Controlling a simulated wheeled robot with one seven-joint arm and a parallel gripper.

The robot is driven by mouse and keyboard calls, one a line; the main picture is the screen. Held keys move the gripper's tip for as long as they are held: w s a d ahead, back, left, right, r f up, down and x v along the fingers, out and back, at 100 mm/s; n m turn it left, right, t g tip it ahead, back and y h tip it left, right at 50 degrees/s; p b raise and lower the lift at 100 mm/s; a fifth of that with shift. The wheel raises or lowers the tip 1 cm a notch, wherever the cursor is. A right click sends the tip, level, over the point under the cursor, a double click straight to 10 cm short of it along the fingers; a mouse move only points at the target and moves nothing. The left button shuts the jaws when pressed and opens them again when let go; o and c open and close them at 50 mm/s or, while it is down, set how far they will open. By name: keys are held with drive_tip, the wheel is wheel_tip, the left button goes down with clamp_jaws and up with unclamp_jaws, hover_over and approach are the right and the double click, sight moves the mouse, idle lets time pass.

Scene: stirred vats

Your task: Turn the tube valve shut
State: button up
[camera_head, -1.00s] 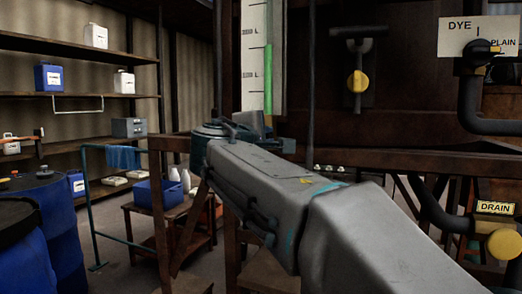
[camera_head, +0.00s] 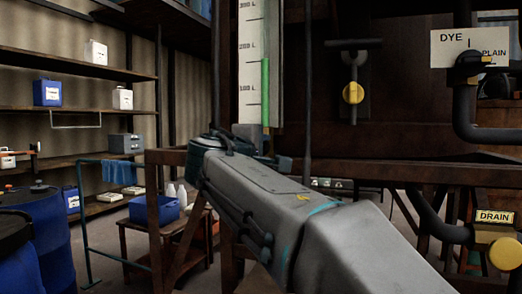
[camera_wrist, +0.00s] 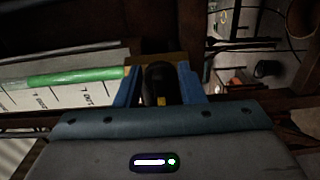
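The sight tube (camera_head: 265,88) shows green liquid in front of a white litre scale. A small orange-yellow piece (camera_head: 267,130) is at its lower end; the valve itself is mostly hidden behind my gripper in the head view. My gripper (camera_head: 280,160) is just below the tube's foot. In the wrist view, the green tube (camera_wrist: 75,78) lies at left, ending close to my gripper (camera_wrist: 160,82). Its blue fingers are apart, with a dark piece (camera_wrist: 158,76) bearing a yellow mark between them, seemingly the tube valve's handle. I cannot tell whether the fingers touch it.
A yellow-knobbed valve (camera_head: 353,93) is on the vat wall right of the tube. A DYE/PLAIN sign (camera_head: 455,47) and a DRAIN valve (camera_head: 505,253) are at right. Blue drums (camera_head: 50,230), a teal rail (camera_head: 84,215) and shelves are at left.

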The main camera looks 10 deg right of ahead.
drive_tip(key=p+v, duration=0.1)
drive_tip(key=v, duration=1.2)
drive_tip(key=shift+s+a+p, duration=0.25)
drive_tip(key=shift+s+p, duration=0.1)
drive_tip(key=shift+p, duration=0.05)
drive_tip(key=s+d+f+m+g+y+p, duration=0.4)
drive_tip(key=d+f+g+p, duration=0.35)
drive_tip(key=p, duration=0.85)
drive_tip(key=s+f+m+g+y+p, duration=0.3)
drive_tip(key=s+m+y+p, duration=0.3)
drive_tip(key=s+p, duration=0.4)
drive_tip(key=shift+s+a+f+m+g+y+p, duration=0.35)
drive_tip(key=shift+g+p, duration=0.3)
drive_tip(key=shift+p, duration=1.35)
